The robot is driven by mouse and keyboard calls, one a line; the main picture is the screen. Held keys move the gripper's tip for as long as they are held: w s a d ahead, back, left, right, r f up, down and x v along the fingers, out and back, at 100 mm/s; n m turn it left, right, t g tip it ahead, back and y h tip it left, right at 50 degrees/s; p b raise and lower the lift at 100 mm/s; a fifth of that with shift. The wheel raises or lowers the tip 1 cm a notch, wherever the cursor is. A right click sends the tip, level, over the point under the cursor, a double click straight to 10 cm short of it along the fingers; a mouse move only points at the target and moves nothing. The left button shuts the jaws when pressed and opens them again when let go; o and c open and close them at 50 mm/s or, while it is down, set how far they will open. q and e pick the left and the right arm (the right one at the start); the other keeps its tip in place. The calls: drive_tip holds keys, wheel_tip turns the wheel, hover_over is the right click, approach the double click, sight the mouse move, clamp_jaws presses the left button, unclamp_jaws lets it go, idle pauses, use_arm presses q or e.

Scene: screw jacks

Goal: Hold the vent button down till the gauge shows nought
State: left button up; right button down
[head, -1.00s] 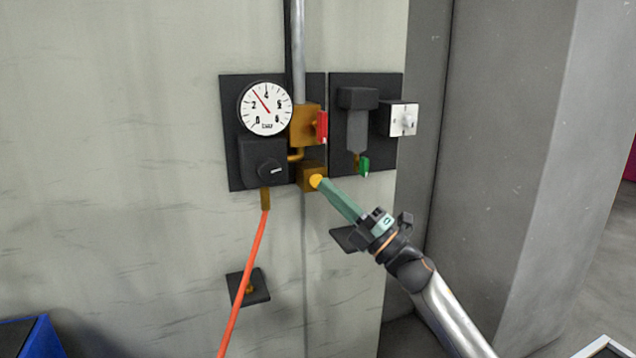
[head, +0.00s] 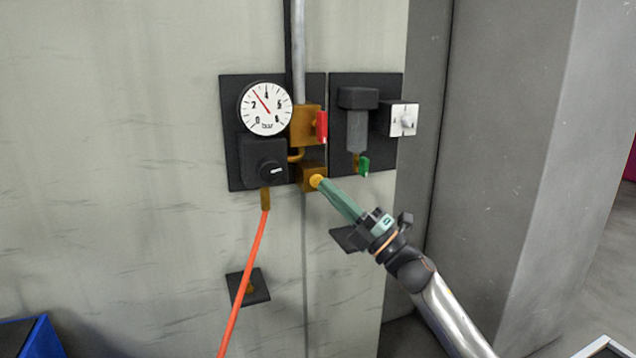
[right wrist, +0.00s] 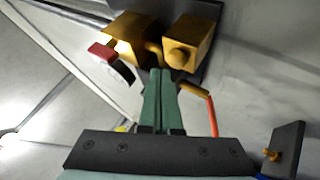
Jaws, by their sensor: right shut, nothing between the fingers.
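The gauge (head: 279,101) is a round white dial on a dark wall plate; its red needle points between 2 and 4. My left gripper is not in view.
A red-handled brass valve (head: 321,126) sits just above the button. An orange hose (head: 246,270) hangs down from the gauge unit. The wall below the button is mostly clear.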

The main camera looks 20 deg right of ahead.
drive_tip(key=shift+w, duration=0.15)
drive_tip(key=shift+w, duration=0.3)
idle(0.3)
drive_tip(key=shift+w+d+b, duration=0.1)
drive_tip(key=shift+w+b, duration=0.3)
drive_tip(key=shift+w, duration=0.1)
idle(2.2)
drive_tip(key=shift+s, duration=0.9)
drive_tip(key=s, duration=0.1)
drive_tip(key=s+p, duration=0.1)
drive_tip(key=s, duration=0.3)
drive_tip(key=shift+a, duration=0.25)
